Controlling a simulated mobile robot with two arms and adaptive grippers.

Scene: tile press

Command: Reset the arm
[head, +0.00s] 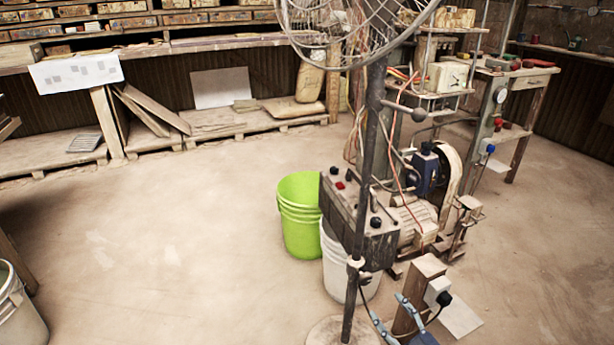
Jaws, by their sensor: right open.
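My right gripper (387,306) shows at the bottom edge, right of the middle, with its light blue fingers spread apart. It is open, and I see nothing between the fingers. It is in front of a wooden post (427,268) with a pale box and a dark knob, close to the fan's dark pole (368,160). Most of my right arm is out of the frame. My left gripper is not in view.
A green bucket (299,240) and a white bucket (335,262) stand beside the grey control box (347,205) and motor (416,222). A shelf (215,50) runs along the back wall. Another bucket (18,318) is at lower left.

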